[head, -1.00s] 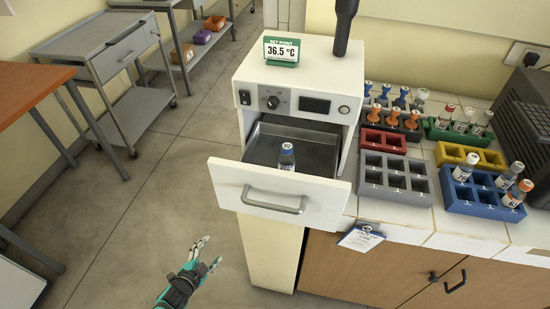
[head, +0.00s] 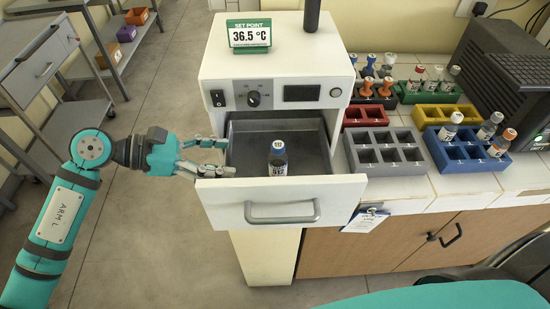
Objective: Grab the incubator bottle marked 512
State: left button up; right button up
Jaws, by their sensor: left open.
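The bottle marked 512 (head: 278,160) stands upright in the open drawer (head: 245,135) of the white incubator (head: 285,65). Whether the fingers touch the drawer's left edge I cannot tell. My right gripper is not in view.
Grey (head: 385,152), blue (head: 462,152), red (head: 365,116) and yellow (head: 445,115) racks stand on the counter to the right, some holding bottles. A black machine (head: 505,80) is behind them. The drawer front with its handle (head: 282,218) juts forward.

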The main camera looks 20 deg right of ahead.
aim_at(278, 160)
pick_arm(q)
jog(key=p+x, duration=0.2)
jog(key=x, duration=0.4)
jog(key=shift+w+d, duration=0.1)
jog(key=shift+d, duration=0.25)
jog(key=shift+d+f, duration=0.35)
jog(key=shift+d, duration=0.2)
jog(key=shift+d+p, duration=0.3)
jog(key=p+x, duration=0.1)
jog(key=x, duration=0.2)
jog(key=shift+w+d+p, duration=0.15)
jog(key=shift+d+p, duration=0.15)
jog(key=shift+p, duration=0.05)
jog(key=shift+d+f, duration=0.3)
jog(key=shift+d, duration=0.2)
jog(key=shift+a, duration=0.1)
jog(key=shift+c, duration=1.1)
grip_shut()
